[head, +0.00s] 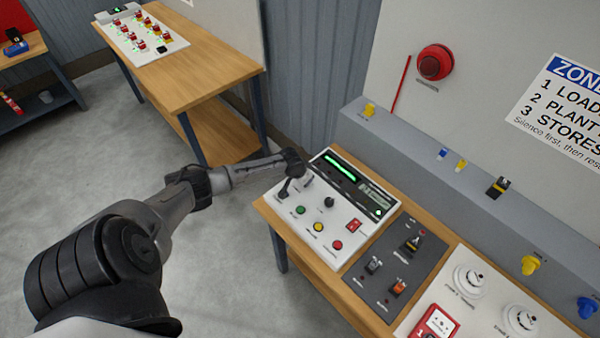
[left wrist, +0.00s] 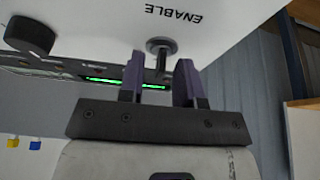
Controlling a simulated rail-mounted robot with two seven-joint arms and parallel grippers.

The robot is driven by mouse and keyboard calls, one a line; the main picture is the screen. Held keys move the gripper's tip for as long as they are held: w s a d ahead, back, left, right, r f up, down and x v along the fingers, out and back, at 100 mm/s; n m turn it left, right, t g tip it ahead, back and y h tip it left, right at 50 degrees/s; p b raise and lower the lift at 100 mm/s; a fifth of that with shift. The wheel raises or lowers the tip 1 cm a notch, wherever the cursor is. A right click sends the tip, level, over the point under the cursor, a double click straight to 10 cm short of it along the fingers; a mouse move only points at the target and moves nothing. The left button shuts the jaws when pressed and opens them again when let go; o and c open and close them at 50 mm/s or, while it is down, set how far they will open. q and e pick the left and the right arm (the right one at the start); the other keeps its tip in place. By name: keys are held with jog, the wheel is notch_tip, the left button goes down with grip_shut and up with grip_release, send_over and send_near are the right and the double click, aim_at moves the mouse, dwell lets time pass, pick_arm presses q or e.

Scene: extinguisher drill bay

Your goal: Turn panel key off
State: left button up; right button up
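The white control panel (head: 275,208) stands on a wooden bench and has a lit green display strip. My left gripper (head: 290,188) is at the panel's left end, and its wrist hides that corner in the head view. In the left wrist view, a grey round key switch with a narrow key (left wrist: 161,58) sits beside the word ENABLE. The fingers of my left gripper (left wrist: 161,82) are apart on either side of the key, with visible gaps; I see no grip on it. My right gripper is not in view.
A black knob (head: 329,202), green (head: 300,210), yellow (head: 318,227) and red (head: 337,245) buttons and a red rocker switch (head: 353,225) are close by on the panel. A dark switch plate (head: 378,285) lies to the right. A grey ledge (head: 440,195) runs behind.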

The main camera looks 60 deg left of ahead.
pick_arm(q)
jog(key=p+v, duration=0.1)
jog(key=v, duration=1.2)
jog(key=shift+r, duration=0.15)
dwell(0.3)
